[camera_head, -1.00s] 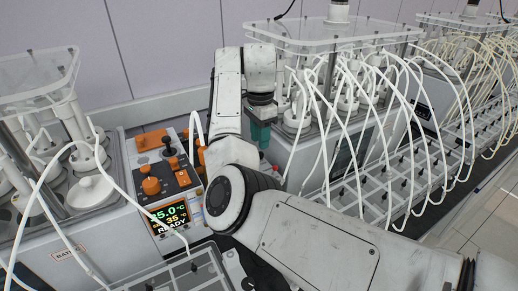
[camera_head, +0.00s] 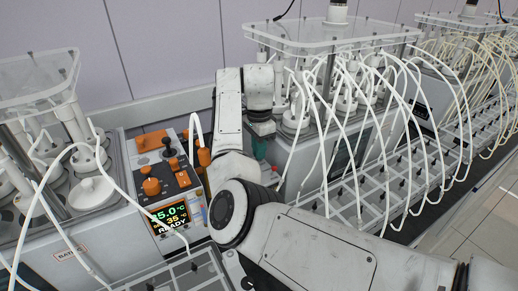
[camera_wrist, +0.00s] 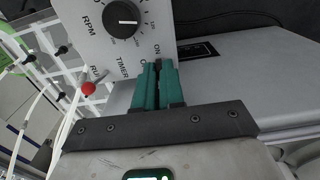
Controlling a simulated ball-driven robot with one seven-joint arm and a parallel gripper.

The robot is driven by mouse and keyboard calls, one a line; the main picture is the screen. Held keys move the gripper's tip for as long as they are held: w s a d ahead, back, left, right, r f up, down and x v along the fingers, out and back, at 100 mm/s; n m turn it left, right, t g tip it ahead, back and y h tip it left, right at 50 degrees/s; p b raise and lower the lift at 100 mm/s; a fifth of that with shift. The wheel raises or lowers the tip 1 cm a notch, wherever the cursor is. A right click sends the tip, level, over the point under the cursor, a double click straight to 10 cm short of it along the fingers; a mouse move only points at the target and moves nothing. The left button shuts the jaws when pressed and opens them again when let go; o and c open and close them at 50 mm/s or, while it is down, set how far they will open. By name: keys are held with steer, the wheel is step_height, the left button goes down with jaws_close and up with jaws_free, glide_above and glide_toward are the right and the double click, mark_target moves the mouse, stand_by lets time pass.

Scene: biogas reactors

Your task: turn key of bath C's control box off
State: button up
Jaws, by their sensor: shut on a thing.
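In the head view, only a sliver of my gripper's teal fingers (camera_head: 260,149) shows behind my arm. The box's letter is not readable.
At the left in the head view, a bath unit has a lit display (camera_head: 168,217) reading 35 and READY, and orange knobs (camera_head: 152,187). White tubes (camera_head: 385,130) arch over a grey rack (camera_head: 400,190) at the right. A clear-lidded reactor bath (camera_head: 335,33) stands behind.

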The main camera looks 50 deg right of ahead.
steer(key=shift+r+n+p, duration=0.1)
steer(key=shift+n+p, duration=0.2)
steer(key=shift+p, duration=0.05)
jaws_close()
steer(key=shift+r+n+p, duration=0.1)
steer(key=shift+n+p, duration=0.4)
steer(key=shift+p, duration=0.1)
steer(key=shift+n+p, duration=1.15)
steer(key=shift+n, duration=0.05)
steer(key=n+p, duration=0.1)
steer(key=n, duration=0.4)
steer(key=shift+n, duration=0.3)
steer(key=n, duration=0.4)
steer(key=shift+n, duration=2.1)
steer(key=o, duration=0.6)
jaws_free()
